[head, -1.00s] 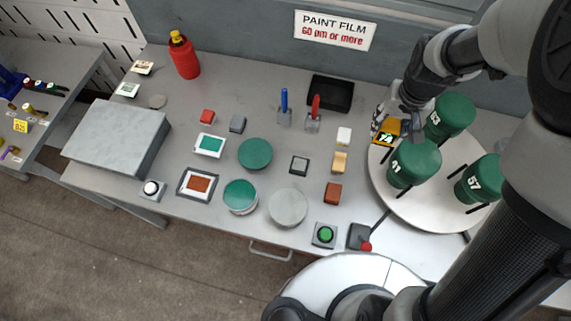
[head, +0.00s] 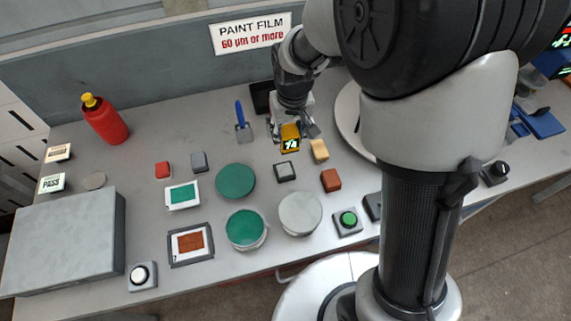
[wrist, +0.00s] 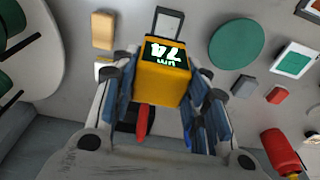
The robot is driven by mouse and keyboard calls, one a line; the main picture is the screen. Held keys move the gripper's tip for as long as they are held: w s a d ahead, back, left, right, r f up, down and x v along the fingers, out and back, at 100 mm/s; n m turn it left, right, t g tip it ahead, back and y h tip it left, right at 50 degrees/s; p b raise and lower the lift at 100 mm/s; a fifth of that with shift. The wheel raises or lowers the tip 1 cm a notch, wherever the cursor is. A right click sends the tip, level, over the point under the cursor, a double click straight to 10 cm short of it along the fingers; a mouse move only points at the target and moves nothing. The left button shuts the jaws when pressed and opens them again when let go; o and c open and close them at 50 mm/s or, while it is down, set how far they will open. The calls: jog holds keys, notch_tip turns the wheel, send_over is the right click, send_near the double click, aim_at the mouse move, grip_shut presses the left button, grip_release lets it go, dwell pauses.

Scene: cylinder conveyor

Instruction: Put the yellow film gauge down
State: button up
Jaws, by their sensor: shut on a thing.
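The yellow film gauge (head: 290,138) is in my gripper (head: 294,126), with its dark display showing 74. In the wrist view, the yellow gauge (wrist: 165,82) sits between the two blue-padded fingers (wrist: 163,95), which are shut on its sides. The gripper points down over the bench, left of the tan block and just behind the small dark-edged grey square. Whether the gauge's underside touches the bench cannot be told.
A tan block (head: 319,149) and the dark-edged square (head: 285,172) are close by. A blue-handled tool (head: 242,122) stands to the left. A red-handled tool (wrist: 142,122) shows behind the gauge. Green discs (head: 236,181) lie front left. The round white turntable (head: 349,122) is at right.

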notch_tip(320, 180, down, 13)
jog(key=b, duration=0.3)
jog(key=shift+a+r, duration=0.1)
jog(key=shift+f, duration=0.2)
jog(key=o, duration=0.9)
jog(key=shift+o, duration=0.2)
jog(key=shift+r, duration=0.1)
